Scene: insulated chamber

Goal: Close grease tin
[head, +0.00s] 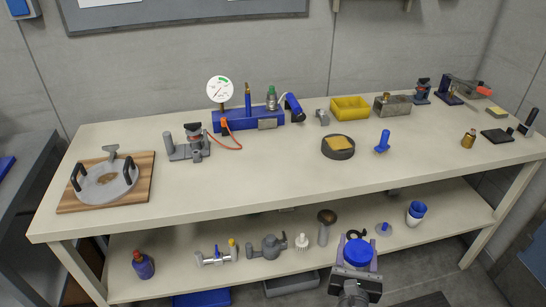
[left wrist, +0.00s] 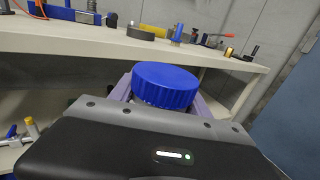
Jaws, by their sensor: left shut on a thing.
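My left gripper (head: 357,262) is in front of the lower shelf, below the workbench top. It is shut on a round blue ribbed lid (head: 358,251), held top side up between its purple fingers. I cannot tell for sure whether this is the grease tin. My right gripper is not in view.
The lower shelf (head: 180,282) carries several fittings left of the gripper. The bench's front middle is clear.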

